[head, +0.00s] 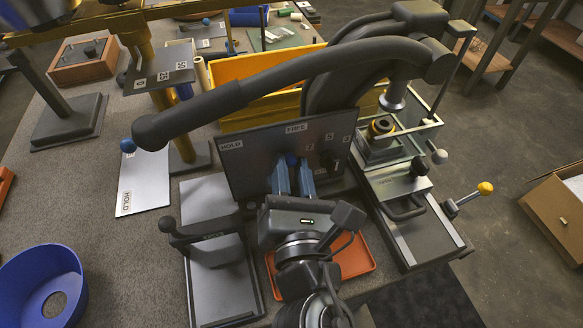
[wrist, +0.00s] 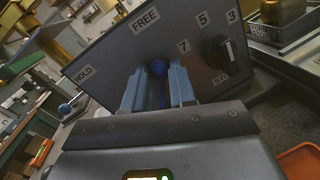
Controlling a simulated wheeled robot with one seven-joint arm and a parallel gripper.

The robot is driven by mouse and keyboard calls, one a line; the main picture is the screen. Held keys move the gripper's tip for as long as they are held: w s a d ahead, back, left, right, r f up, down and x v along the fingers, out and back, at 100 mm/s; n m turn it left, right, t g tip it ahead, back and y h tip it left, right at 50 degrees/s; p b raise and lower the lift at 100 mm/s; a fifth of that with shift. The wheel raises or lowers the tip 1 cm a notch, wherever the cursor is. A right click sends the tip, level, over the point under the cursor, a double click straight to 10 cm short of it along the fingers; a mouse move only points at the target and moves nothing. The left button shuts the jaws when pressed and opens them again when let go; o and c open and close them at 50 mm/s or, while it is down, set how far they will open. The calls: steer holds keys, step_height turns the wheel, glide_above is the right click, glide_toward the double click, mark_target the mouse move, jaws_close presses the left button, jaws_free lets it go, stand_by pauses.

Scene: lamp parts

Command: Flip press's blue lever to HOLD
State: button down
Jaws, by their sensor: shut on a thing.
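The press's dark panel (head: 255,165) stands upright in front of me, with a HOLD label at its upper left and a FREE label at its top middle. The blue lever's round tip (wrist: 158,68) shows between my fingers, below the FREE label; the same lever tip (head: 291,160) is partly hidden by the fingers in the head view. The lever points up towards FREE, not towards HOLD. My gripper (head: 293,174) is shut on the lever, with one blue-grey finger on each side, as the wrist view also shows (wrist: 158,85). The lever's base is hidden.
A black dial (wrist: 226,50) with 7, 5 and 3 marks sits right of the lever. The press's long dark handle (head: 200,108) passes above the panel. A yellow bin (head: 235,70) stands behind. Another HOLD plate (head: 143,185) is at the left, beside a blue bowl (head: 75,268).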

mark_target(249, 162)
steer(key=shift+a+r, duration=0.1)
steer(key=a+n+p, duration=0.1)
steer(key=n, duration=0.1)
steer(key=n+p, duration=0.1)
steer(key=p, duration=0.1)
steer(key=a+n+p, duration=0.1)
steer(key=n, duration=0.1)
steer(key=shift+s+a+r+n+t+y, duration=0.3)
steer(key=shift+s+t, duration=0.1)
steer(key=n, duration=0.1)
steer(key=a+n+p, duration=0.1)
steer(key=n+p, duration=0.1)
steer(key=shift+s+a+f+n+y, duration=0.25)
steer(key=shift+a+n+y, duration=0.05)
steer(key=shift+a, duration=0.05)
steer(key=shift+s+a+f+n+t+p, duration=0.1)
steer(key=shift+a+f+n+t+p, duration=0.15)
steer(key=shift+n, duration=0.4)
steer(key=shift+s+a+f+n+t+p, duration=0.1)
steer(key=shift+a+n+p, duration=0.2)
steer(key=shift+n, duration=0.35)
steer(key=shift+y, duration=0.4)
steer(key=c, duration=0.9)
jaws_free()
